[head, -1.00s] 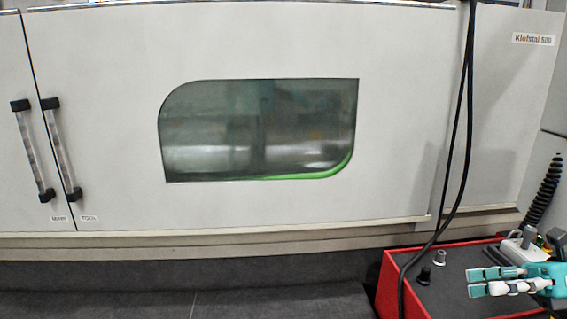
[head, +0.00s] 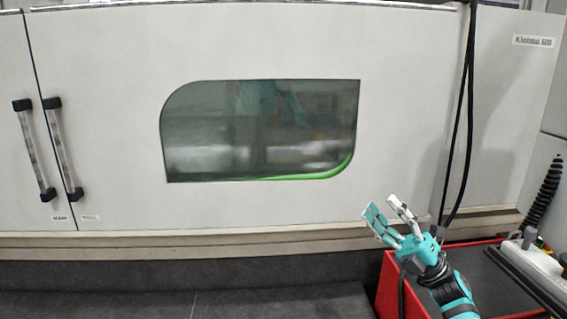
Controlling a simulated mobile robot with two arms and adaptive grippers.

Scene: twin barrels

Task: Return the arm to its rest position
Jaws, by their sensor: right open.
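My right gripper (head: 383,208) is teal and light grey. It is open and empty, with its fingers pointing up and left. It stands in front of the lower right part of the white machine front. My right arm comes in from the lower right, over the red-edged box, and hides part of its top. My left gripper is not in view.
A large white machine (head: 260,40) with a dark window (head: 255,130) and door handles (head: 62,150) at the left fills the back. A black cable (head: 467,90) hangs at the right. A red box (head: 388,284) with a dark top stands at lower right. The dark floor at lower left is clear.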

